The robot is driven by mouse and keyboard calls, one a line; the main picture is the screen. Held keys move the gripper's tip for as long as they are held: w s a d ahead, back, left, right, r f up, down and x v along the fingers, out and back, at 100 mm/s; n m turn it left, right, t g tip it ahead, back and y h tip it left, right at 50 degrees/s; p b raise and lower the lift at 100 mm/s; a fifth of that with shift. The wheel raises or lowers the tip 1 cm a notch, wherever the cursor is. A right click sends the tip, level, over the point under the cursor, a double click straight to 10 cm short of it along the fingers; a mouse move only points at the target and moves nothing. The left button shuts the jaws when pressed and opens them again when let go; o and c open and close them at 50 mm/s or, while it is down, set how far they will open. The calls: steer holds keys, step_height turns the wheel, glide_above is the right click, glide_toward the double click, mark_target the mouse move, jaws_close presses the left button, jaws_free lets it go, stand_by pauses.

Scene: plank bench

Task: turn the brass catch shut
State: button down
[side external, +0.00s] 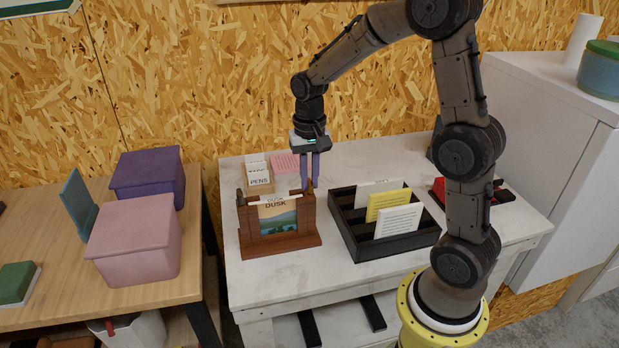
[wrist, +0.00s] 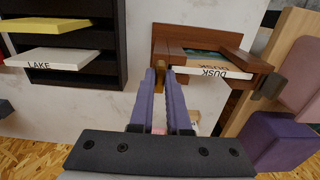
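My gripper (side external: 309,184) points down behind the right end of a dark wooden holder. The holder (side external: 280,243) stands upright on the white bench with a book titled DUSK (side external: 277,218) in it. In the wrist view my gripper (wrist: 160,72) has its two purple fingers apart, with a narrow gap between them. The holder (wrist: 166,40) and the book's spine (wrist: 212,72) lie just beyond the tips. A small brownish-gold strip shows in the gap; I cannot tell if it is the brass catch. No catch is clearly visible elsewhere.
A cardboard box marked PENS (side external: 259,182) and a pink-topped box (side external: 286,166) stand close behind the holder, left of my fingers. A black tray (side external: 357,236) with several cards is to the right. Lidded boxes, pink (side external: 135,245) and purple (side external: 148,180), sit on the left table.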

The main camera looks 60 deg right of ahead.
steer(key=shift+n, duration=0.3)
steer(key=n, duration=0.3)
steer(key=shift+n, duration=0.4)
steer(key=n, duration=0.4)
steer(key=shift+r, duration=0.1)
steer(key=n, duration=0.5)
steer(key=shift+n, duration=2.2)
steer(key=c, duration=0.9)
jaws_free()
